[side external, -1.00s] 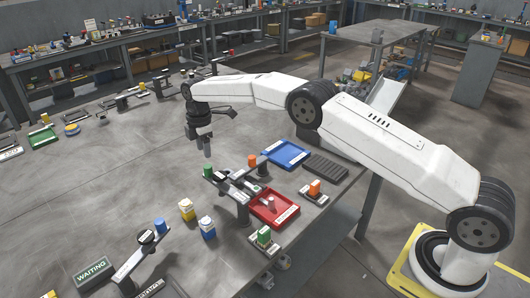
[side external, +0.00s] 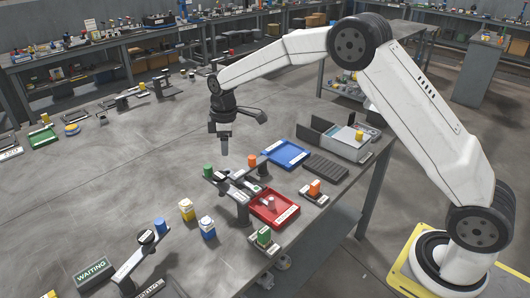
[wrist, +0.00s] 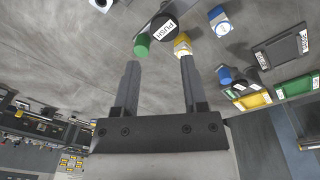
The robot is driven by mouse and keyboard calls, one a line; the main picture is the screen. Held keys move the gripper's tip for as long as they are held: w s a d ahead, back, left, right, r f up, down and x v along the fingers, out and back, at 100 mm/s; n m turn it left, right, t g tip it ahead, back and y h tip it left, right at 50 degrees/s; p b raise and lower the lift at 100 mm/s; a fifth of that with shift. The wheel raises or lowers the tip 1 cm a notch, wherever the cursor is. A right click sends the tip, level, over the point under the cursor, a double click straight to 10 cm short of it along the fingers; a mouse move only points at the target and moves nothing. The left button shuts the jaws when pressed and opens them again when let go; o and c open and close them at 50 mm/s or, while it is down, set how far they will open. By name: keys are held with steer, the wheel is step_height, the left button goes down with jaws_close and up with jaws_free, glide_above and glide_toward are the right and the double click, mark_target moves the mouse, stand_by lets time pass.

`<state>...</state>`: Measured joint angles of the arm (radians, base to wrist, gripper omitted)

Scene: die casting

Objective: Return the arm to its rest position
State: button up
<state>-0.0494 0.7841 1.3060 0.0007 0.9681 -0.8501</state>
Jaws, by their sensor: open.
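My gripper (side external: 224,150) hangs pointing down above the large grey table (side external: 110,180), behind the green cylinder (side external: 208,171) in the side view. My arm is folded with its elbow high. In the wrist view my gripper (wrist: 160,63) has its two fingers well apart with nothing between them. Beyond the fingertips that view shows a black round "PUSH" piece (wrist: 167,27), a green cylinder (wrist: 141,46) and a yellow block (wrist: 182,44). The fingers look clear of all of these.
A blue tray (side external: 285,143), red tray (side external: 261,218), orange cylinder (side external: 251,161) and ribbed dark mat (side external: 326,168) lie right of the gripper. A grey box (side external: 343,148) stands at the table's right edge. The table's left middle is bare.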

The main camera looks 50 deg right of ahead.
steer(key=s+d+m+t, duration=0.1)
steer(key=s+m, duration=0.9)
steer(key=s, duration=1.9)
steer(key=shift+d+f+t, duration=0.3)
steer(key=shift+d+f, duration=0.15)
steer(key=shift+d, duration=0.45)
steer(key=shift+w, duration=0.1)
